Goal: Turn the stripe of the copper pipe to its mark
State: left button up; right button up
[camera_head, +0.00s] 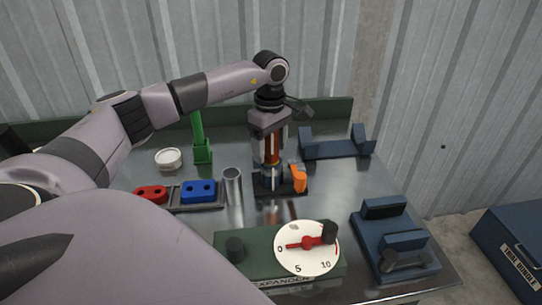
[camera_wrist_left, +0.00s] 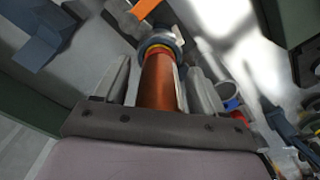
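The copper pipe (camera_head: 272,149) stands upright in a dark holder (camera_head: 284,188) in the middle of the bench. My left gripper (camera_head: 269,160) points down from above with its fingers on either side of the pipe. In the left wrist view the copper pipe (camera_wrist_left: 159,82) lies between the fingers, and a gap shows on each side, so the gripper is open around it. A blue-grey collar (camera_wrist_left: 160,43) rings the pipe's far end. I cannot make out the mark. My right gripper is out of view.
An orange lever (camera_head: 299,178) stands beside the holder. A metal tube (camera_head: 232,186), red block (camera_head: 151,194), blue block (camera_head: 199,191), white round container (camera_head: 168,158) and green post (camera_head: 200,140) are to the left. A dial (camera_head: 306,258) is in front; blue cradles (camera_head: 337,149) stand right.

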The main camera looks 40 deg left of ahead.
pick_arm(q)
notch_tip(320, 180, up, 7)
jog(key=shift+r+b, duration=0.1)
jog(key=shift+b, duration=0.3)
dwell(0.4)
